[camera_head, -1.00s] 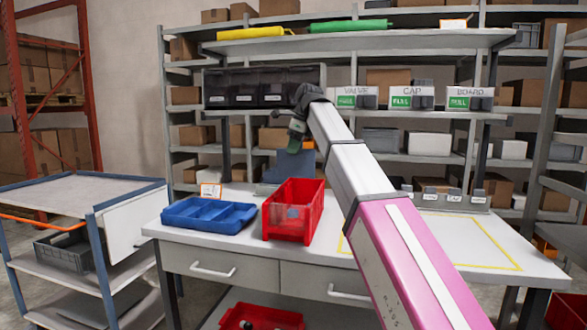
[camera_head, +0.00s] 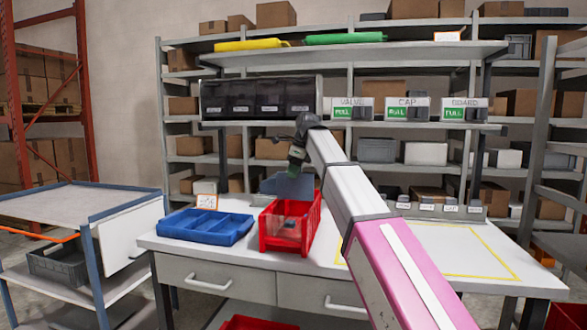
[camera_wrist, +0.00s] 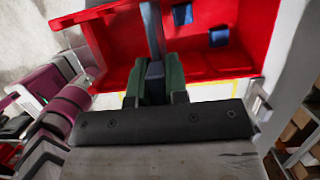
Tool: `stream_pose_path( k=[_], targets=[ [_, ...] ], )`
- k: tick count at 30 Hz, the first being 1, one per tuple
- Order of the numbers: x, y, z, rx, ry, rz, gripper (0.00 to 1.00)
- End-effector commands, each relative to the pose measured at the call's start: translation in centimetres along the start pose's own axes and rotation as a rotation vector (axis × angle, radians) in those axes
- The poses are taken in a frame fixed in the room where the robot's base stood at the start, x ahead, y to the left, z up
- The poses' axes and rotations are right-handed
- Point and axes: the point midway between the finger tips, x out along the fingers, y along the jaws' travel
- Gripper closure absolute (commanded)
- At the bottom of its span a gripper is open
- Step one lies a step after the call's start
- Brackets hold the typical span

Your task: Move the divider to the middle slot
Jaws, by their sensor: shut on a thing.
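The red bin (camera_head: 312,222) stands on the workbench. My gripper (camera_head: 296,165) is above the back part of the bin, pointing down. In the wrist view its green fingers (camera_wrist: 155,82) are shut on the divider (camera_wrist: 152,32), a thin blue-grey plate seen nearly edge-on. The plate reaches away from the fingers across the red bin. Whether its lower edge sits in a slot is hidden, and the middle slot cannot be made out.
A blue divided tray (camera_head: 206,227) is left of the red bin. A small sign (camera_head: 205,201) stands behind the tray. Black bins (camera_head: 258,97) are on the shelf above. The yellow-marked bench area (camera_head: 450,255) at right is clear. A cart (camera_head: 80,205) stands at left.

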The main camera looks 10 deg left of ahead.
Motion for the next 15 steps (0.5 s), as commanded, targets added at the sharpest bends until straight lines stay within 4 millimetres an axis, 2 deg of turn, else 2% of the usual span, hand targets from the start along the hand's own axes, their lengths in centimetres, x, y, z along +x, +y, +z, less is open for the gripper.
stream_pose_path(
  k=[15],
  targets=[
    [3.0,0.1,-0.9,0.0,0.0,0.0,1.0]
  ],
)
